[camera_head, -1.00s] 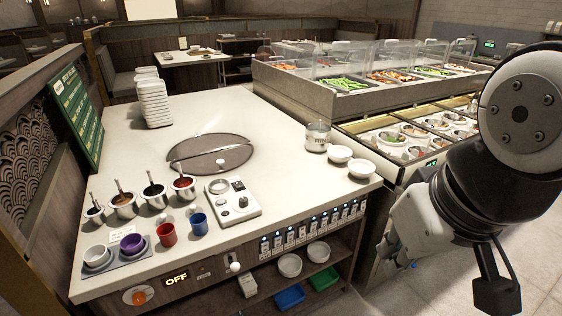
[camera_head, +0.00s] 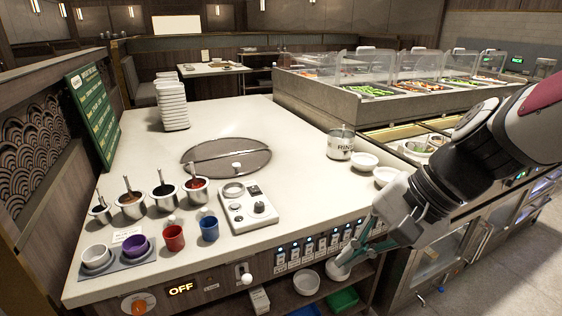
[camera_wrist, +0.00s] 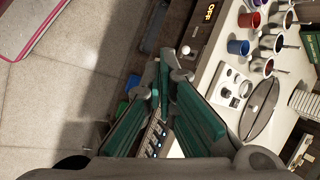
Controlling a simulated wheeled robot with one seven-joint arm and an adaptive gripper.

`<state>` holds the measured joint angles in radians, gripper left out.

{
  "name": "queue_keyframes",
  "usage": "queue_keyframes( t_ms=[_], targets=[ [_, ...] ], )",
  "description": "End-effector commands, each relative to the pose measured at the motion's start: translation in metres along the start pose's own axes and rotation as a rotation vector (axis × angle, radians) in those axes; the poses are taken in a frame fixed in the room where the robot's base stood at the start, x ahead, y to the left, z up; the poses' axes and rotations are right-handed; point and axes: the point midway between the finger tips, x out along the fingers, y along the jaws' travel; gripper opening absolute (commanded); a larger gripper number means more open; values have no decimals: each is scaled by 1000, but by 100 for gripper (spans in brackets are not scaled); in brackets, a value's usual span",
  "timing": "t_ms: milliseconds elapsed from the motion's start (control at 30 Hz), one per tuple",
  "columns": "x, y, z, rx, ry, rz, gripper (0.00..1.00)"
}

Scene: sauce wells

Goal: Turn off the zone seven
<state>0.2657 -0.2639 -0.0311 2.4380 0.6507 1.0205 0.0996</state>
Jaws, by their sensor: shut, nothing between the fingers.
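A row of several small switches (camera_head: 308,249) with blue lights is set in the front panel of the counter. Their labels are too small to read, so I cannot tell which is zone seven. The right end of the row is partly hidden by my gripper. My gripper (camera_head: 345,260) has teal fingers and is shut and empty, in front of the right part of the row. In the wrist view my gripper (camera_wrist: 160,68) points toward the counter front, and part of the switch row (camera_wrist: 155,135) shows between the fingers. I cannot tell whether it touches a switch.
An orange knob (camera_head: 138,304), a lit OFF display (camera_head: 181,289) and a white-tipped lever (camera_head: 246,279) are on the panel's left. A white control box (camera_head: 247,207), cups and sauce pots stand on the counter. A bowl (camera_head: 305,282) is on the shelf below.

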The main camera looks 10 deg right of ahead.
Motion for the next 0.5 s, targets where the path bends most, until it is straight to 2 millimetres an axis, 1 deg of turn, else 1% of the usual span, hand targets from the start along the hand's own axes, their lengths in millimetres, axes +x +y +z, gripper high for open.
queue_keyframes(
  t_ms=[33, 167, 267, 367, 400, 467, 500],
  targets=[
    [16, -1, -18, 84, -22, -36, 0],
    [42, -9, -57, 298, -68, -146, 0],
    [60, -12, -92, 463, -96, -234, 0],
    [78, -10, -130, 630, -118, -323, 0],
    [84, -7, -146, 696, -125, -359, 0],
    [94, -2, -171, 796, -133, -414, 0],
    [100, 3, -188, 864, -137, -451, 0]
  ],
)
